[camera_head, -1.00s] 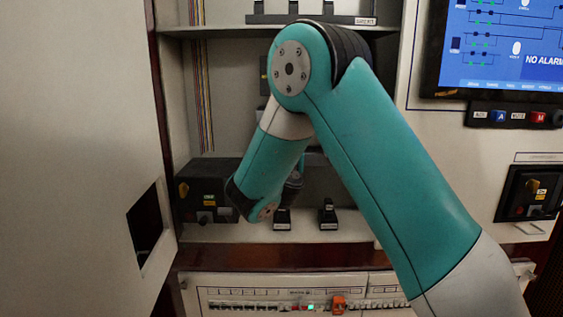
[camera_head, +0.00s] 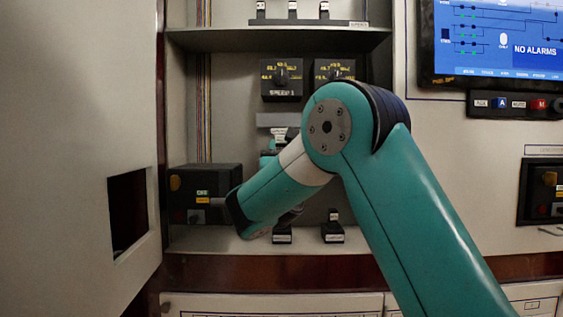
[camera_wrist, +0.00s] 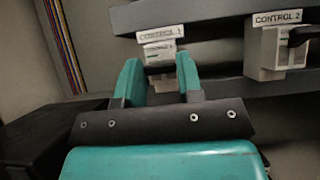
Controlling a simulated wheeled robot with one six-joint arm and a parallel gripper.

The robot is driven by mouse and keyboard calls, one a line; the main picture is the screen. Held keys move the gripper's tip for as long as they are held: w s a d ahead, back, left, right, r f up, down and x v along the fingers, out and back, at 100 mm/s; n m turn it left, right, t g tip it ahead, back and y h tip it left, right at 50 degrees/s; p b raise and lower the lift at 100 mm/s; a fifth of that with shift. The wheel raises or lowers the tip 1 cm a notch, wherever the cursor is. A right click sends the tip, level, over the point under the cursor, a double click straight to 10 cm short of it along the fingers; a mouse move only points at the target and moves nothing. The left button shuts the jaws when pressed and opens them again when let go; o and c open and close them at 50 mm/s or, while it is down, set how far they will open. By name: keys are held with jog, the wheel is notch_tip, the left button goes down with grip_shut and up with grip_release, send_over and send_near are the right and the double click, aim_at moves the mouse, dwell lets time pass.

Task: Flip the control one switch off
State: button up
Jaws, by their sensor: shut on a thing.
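The control 1 switch (camera_wrist: 160,48) is a light grey breaker with a label above it, mounted on a dark rail at the top centre of the wrist view. My gripper (camera_wrist: 160,82) has its two teal fingers on either side of the switch's dark lever, shut on it. The lever is mostly hidden between the fingers, so its exact position is hard to tell. In the head view the control 1 switch (camera_head: 279,134) shows partly above my fingertips (camera_head: 269,153); my forearm hides the area to its right.
The control 2 switch (camera_wrist: 278,52) sits to the right on the same rail. Two rotary knobs, one marked SPEED 1 (camera_head: 282,80), are above. A black box (camera_head: 203,190) stands at left on the cabinet floor, with small black switches (camera_head: 333,228) nearby. An open door (camera_head: 75,150) borders the left.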

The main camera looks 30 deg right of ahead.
dwell(0.3)
jog(key=o, duration=0.9)
jog(key=shift+o, duration=0.2)
jog(key=shift+f, duration=0.1)
jog(key=b+v, duration=1.7)
jog(key=b, duration=0.3)
jog(key=shift+f+b, duration=0.2)
jog(key=shift+b, duration=0.1)
jog(key=shift+a, duration=0.1)
